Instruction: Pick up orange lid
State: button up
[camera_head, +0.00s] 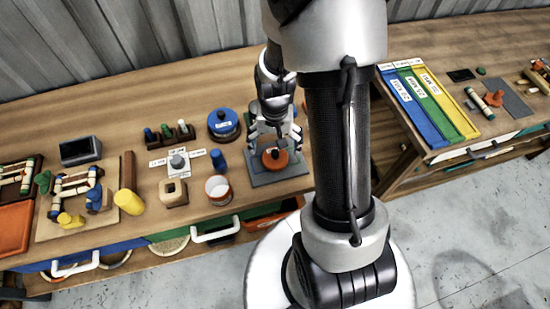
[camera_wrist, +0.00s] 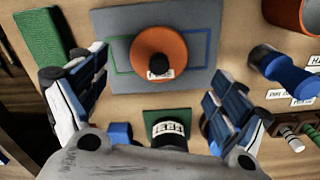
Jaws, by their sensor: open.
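The orange lid (camera_wrist: 170,42) is a round orange disc with a dark knob on top. It lies on a grey mat (camera_wrist: 105,21) with green and blue outlines. In the head view the lid (camera_head: 275,160) shows on the mat (camera_head: 291,169), just below my gripper (camera_head: 275,138). A dark container with a white label (camera_wrist: 168,127) stands nearer the gripper base, partly hidden.
A blue piece (camera_head: 220,160) and a white-topped can (camera_head: 218,190) stand left of the mat. A green block (camera_wrist: 40,38) lies beside the mat. The back of the table is mostly clear.

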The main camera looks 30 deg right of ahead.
aim_at(275, 154)
notch_tip(275, 154, down, 5)
jog(key=shift+f+b, duration=0.2)
jog(key=shift+b, duration=0.85)
jog(key=shift+s, duration=0.1)
jog(key=shift+c, duration=0.5)
jog(key=c, duration=1)
